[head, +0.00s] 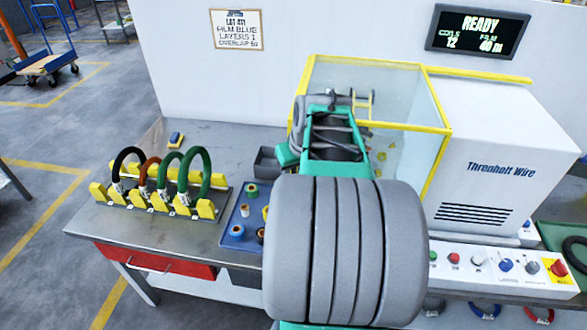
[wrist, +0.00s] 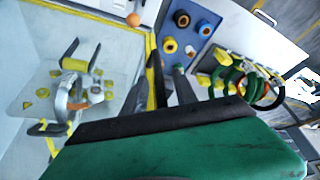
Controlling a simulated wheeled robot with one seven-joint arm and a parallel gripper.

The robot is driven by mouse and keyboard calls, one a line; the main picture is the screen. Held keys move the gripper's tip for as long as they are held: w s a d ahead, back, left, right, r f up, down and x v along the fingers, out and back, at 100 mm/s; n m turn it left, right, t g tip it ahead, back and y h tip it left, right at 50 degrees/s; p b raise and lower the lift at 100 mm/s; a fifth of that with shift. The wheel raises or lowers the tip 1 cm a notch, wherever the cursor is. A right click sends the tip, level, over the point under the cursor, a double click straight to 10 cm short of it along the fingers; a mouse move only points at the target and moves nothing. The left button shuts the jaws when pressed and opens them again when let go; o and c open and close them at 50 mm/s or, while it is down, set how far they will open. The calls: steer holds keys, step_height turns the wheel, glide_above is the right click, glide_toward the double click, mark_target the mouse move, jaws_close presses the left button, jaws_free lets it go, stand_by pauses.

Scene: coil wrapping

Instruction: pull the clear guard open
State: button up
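The clear guard (head: 410,95) is a box of see-through panes with yellow edges, left of the white machine housing in the head view. Wrapping parts and yellow pieces show through it. In the head view my own arm hides the gripper and part of the guard.
A rack of coils (head: 160,190) stands on the left of the bench, with a blue tray (head: 238,232) of tape rolls beside it. A control panel (head: 490,268) runs along the front right. A READY display (head: 478,30) hangs above. Bare bench (head: 105,222) lies at the far left.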

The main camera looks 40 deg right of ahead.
steer(key=shift+c, duration=0.5)
jaws_close()
stand_by(0.9)
